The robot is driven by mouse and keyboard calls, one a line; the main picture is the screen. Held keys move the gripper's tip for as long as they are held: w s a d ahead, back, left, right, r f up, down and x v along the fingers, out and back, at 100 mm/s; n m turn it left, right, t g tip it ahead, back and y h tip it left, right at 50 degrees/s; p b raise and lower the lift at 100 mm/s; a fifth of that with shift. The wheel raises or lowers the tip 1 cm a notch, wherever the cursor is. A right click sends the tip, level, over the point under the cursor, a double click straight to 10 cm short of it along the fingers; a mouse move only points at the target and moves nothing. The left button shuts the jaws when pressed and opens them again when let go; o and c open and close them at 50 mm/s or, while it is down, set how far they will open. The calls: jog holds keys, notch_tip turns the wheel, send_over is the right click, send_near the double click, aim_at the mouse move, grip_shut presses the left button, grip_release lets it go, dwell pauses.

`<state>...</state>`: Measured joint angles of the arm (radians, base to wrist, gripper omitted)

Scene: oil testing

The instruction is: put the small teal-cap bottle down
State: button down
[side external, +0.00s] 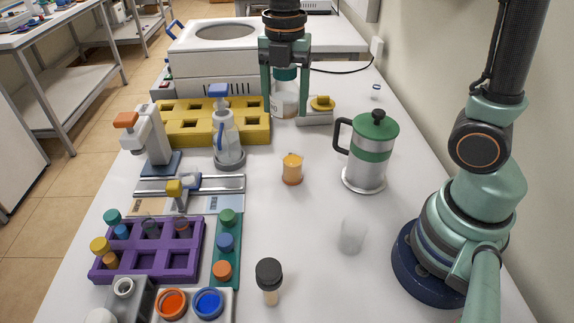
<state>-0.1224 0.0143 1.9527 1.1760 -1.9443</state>
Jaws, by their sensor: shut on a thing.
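The small teal-cap bottle (285,99) is clear glass with a pale label and stands upright at the back of the table. My gripper (286,112) comes down from above, with one green finger on each side of the bottle, shut on it. The teal cap shows between the fingers, just below the wrist. I cannot tell whether the bottle's base touches the table.
A yellow rack (196,139) is close left of the bottle.

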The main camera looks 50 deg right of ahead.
aim_at(289, 233)
jog(key=s+a+f+n, duration=0.1)
jog(key=s+a+n, duration=0.2)
jog(key=s+a, duration=0.6)
jog(key=f, duration=1.9)
jog(key=shift+w+d+f, duration=0.25)
jog(key=shift+f, duration=0.15)
grip_release()
jog(key=shift+f, duration=0.15)
